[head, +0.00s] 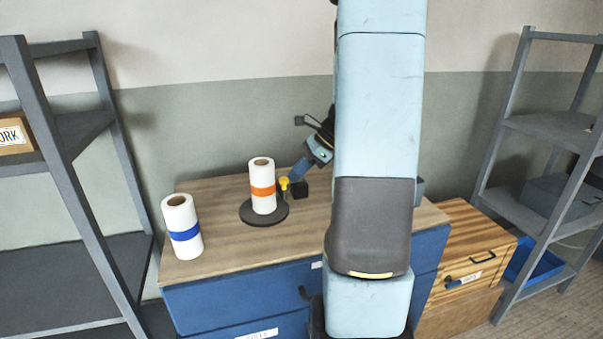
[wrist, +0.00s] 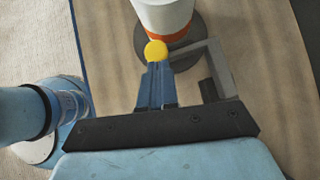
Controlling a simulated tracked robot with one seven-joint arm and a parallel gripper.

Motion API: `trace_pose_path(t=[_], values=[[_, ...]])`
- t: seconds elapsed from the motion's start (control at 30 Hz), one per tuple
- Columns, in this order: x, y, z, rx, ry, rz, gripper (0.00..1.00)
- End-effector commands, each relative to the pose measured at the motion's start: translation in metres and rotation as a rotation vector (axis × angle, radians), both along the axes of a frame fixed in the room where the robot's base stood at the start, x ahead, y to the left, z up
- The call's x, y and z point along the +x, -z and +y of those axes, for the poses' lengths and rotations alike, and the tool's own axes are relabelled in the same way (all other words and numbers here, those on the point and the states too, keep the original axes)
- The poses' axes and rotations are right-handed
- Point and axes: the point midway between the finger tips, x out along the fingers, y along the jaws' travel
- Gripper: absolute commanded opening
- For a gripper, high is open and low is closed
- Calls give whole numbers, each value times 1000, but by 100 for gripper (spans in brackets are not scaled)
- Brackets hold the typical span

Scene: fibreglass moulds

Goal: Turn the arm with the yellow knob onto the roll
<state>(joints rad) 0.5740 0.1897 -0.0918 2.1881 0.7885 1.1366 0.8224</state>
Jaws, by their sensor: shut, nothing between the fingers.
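The white roll with an orange band (head: 262,172) stands upright on a round dark base (head: 250,213) on the cabinet top; its lower part shows in the wrist view (wrist: 164,14). The yellow knob (head: 284,183) is close to the roll's right side, and in the wrist view the knob (wrist: 156,50) is just beyond my fingertips. My gripper (head: 293,176) is shut and empty, its blue fingers (wrist: 156,72) right at the knob. I cannot tell whether they touch. The arm under the knob is mostly hidden. A black block (head: 299,189) sits right of the knob.
A second white roll with a blue band (head: 183,232) stands at the left of the wooden top (head: 222,250). In the wrist view a grey angled bar (wrist: 212,62) lies right of my fingers. Shelves stand on both sides; a wooden drawer unit (head: 466,235) is at right.

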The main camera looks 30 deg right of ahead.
Motion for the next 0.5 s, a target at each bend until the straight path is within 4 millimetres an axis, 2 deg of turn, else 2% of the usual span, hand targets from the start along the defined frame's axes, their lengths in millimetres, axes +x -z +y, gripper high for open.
trace_pose_path(t=[0.17, 0.5], values=[[4, 0, 5, 0, 66, 0, 0], [3, 0, 4, 0, 66, 0, 0]])
